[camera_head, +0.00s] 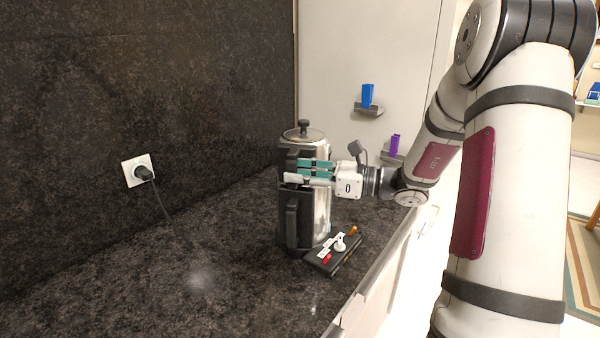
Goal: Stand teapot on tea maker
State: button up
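A tall silver vessel stack with black handles stands upright on the dark counter. Its upper part, which looks like the teapot (304,134), has a domed lid with a black knob and a black handle on the left. The lower part, which looks like the tea maker (322,217), has its own black handle at the front left. My gripper (297,172) reaches in from the right across the front of the upper part, its teal fingers at the upper handle. The fingers hide the join between the parts, so I cannot tell whether they touch or whether the fingers grip the handle.
A black panel (322,262) with red, white and orange knobs lies at the foot of the stack. A wall socket (129,171) with a plugged cord is at left. Blue (367,95) and purple (394,145) items sit on small wall shelves. The counter's left is clear.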

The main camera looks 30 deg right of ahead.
jog(key=v, duration=1.2)
jog(key=s+a+n+g+h, duration=0.2)
jog(key=s+a+n+g, duration=0.3)
jog(key=a, duration=0.5)
jog(key=s+a+n+g+h, duration=0.1)
jog(key=s+a+n+g, duration=0.1)
jog(key=a+n+g, duration=0.6)
jog(key=s+a+n+t+h, duration=0.1)
jog(key=s+n+t+h, duration=0.1)
jog(key=s+n+h, duration=0.3)
jog(key=s+a+n+t+h, duration=0.2)
jog(key=s+n+h, duration=0.3)
jog(key=n, duration=0.4)
jog(key=shift+s+a+r+t, duration=0.3)
jog(key=shift+s+r+t, duration=0.15)
jog(key=shift+s, duration=0.35)
